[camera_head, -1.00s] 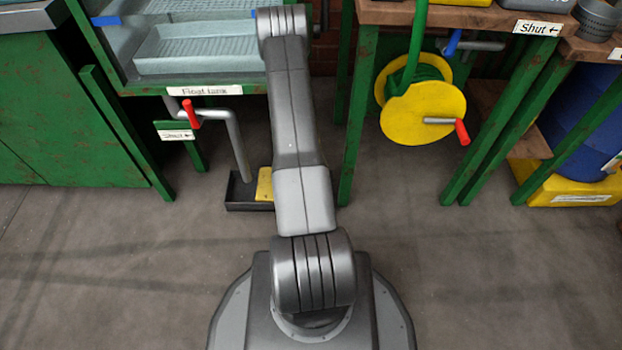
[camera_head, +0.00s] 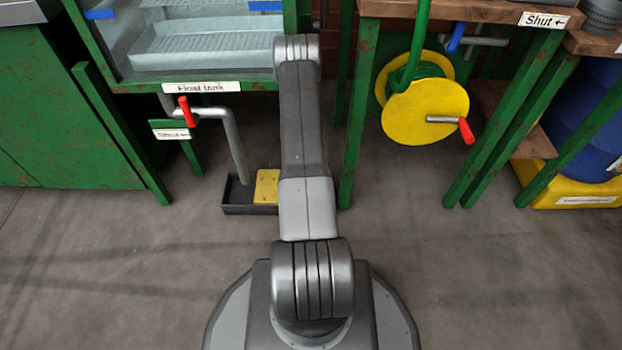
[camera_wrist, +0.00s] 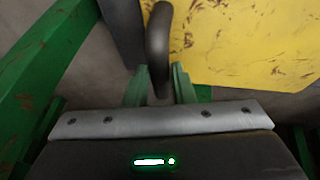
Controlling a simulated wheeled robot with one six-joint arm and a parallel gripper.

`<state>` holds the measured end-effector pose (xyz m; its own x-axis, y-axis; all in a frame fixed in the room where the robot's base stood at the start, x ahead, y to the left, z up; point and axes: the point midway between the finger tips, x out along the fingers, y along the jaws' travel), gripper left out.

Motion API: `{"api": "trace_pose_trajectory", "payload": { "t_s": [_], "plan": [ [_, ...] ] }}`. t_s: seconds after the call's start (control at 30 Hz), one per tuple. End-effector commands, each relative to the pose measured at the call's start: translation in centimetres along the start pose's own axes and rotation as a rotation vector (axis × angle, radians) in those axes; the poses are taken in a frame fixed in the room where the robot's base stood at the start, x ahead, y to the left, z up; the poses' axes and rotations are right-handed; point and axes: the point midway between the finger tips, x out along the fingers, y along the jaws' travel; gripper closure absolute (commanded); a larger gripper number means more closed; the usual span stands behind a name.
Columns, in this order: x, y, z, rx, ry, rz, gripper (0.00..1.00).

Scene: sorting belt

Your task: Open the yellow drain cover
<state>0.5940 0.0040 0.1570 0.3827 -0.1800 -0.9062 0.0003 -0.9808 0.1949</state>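The yellow drain cover (camera_head: 266,187) lies over the right part of a dark tray-like drain (camera_head: 238,196) on the floor, beside my forearm. In the wrist view the cover (camera_wrist: 250,45) fills the upper right, scuffed, with a dark curved handle (camera_wrist: 158,40) at its left edge. My gripper (camera_wrist: 160,80) has its two green fingers close on either side of this handle. The handle fills nearly all the narrow gap, and the fingers look shut on it. In the head view my gripper is hidden behind my arm. The cover shows no clear tilt there; its right side is partly hidden.
A grey pipe (camera_head: 235,145) runs down into the drain, with a red-handled valve (camera_head: 187,111) above it, under the float tank (camera_head: 205,45). Green table legs (camera_head: 357,120) stand right of my arm. A yellow hose reel (camera_head: 425,112) hangs farther right. The floor in front is clear.

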Motion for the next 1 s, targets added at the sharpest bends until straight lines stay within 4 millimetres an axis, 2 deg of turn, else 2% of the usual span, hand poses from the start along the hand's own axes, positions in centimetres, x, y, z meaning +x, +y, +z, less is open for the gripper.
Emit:
{"api": "trace_pose_trajectory", "payload": {
  "t_s": [0.03, 0.1, 0.27, 0.5, 0.6, 0.87, 0.9, 1.0],
  "plan": [
    [0.0, 0.0, 0.0, 0.0, 0.0, 0.0, 0.88],
    [0.0, 0.0, 0.0, 0.0, 0.0, 0.0, 1.0],
    [0.0, 0.1, 0.0, 0.0, 0.0, 0.0, 1.0],
    [0.3, 3.4, 0.2, 0.002, -0.001, 0.003, 1.0],
    [0.6, 4.1, 0.2, 0.002, 0.0, 0.001, 1.0],
    [0.7, 4.2, 0.3, 0.001, 0.001, 0.001, 1.0],
    [0.7, 4.2, 0.3, 0.001, 0.001, 0.001, 0.78],
    [0.7, 4.2, 0.3, 0.0, 0.001, 0.001, 0.59]
  ]
}}
